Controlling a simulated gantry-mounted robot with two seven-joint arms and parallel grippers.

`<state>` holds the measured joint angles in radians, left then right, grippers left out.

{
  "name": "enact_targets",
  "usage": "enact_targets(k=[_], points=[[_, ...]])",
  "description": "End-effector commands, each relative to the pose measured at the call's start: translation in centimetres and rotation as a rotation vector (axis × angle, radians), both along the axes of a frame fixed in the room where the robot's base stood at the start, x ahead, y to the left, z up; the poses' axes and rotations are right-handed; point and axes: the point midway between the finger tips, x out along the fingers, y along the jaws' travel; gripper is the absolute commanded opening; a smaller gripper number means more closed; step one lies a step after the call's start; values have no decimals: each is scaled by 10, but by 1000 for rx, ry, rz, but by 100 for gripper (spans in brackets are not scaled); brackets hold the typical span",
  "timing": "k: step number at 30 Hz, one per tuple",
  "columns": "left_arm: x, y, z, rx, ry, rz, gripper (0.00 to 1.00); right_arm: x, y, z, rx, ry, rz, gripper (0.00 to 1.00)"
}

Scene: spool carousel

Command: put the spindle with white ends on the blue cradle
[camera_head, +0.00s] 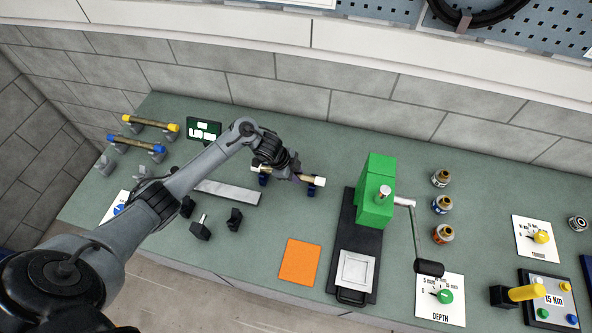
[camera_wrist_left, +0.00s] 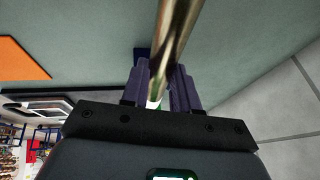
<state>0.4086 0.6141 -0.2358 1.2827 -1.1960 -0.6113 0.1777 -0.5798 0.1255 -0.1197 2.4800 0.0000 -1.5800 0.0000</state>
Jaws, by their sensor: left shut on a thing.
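The spindle with white ends (camera_head: 311,180) has a brass-coloured shaft. It lies lengthwise over the two blue posts of the blue cradle (camera_head: 312,191), with one white end at each side. My left gripper (camera_head: 294,173) is shut on the shaft between the posts. In the left wrist view the shaft (camera_wrist_left: 176,45) runs between the dark fingers (camera_wrist_left: 160,92), with a bit of blue behind it. I cannot tell whether the spindle touches the posts. My right gripper is not in view.
A yellow-ended spindle (camera_head: 150,123) and a blue-ended spindle (camera_head: 136,145) rest on grey supports at the left. A green press (camera_head: 376,198) with a lever stands right of the cradle. An orange square (camera_head: 299,262) lies in front. Small bottles (camera_head: 442,204) stand further right.

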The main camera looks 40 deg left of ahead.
Motion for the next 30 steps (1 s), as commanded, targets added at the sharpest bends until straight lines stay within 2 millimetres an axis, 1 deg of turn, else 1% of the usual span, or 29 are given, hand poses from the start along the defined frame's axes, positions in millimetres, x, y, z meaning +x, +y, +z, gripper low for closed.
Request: enact_targets(k=[4,15,16,20,21,30], points=[[2,1,-5,-1,-6,2,0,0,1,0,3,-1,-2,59],[2,0,-7,0,-7,1,0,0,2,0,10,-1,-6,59],[0,0,-10,0,-1,0,32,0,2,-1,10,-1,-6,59],[0,0,-10,0,-1,0,52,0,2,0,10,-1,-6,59],[0,0,-10,1,0,1,55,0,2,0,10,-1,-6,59],[0,0,-8,0,-1,0,55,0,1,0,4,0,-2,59]])
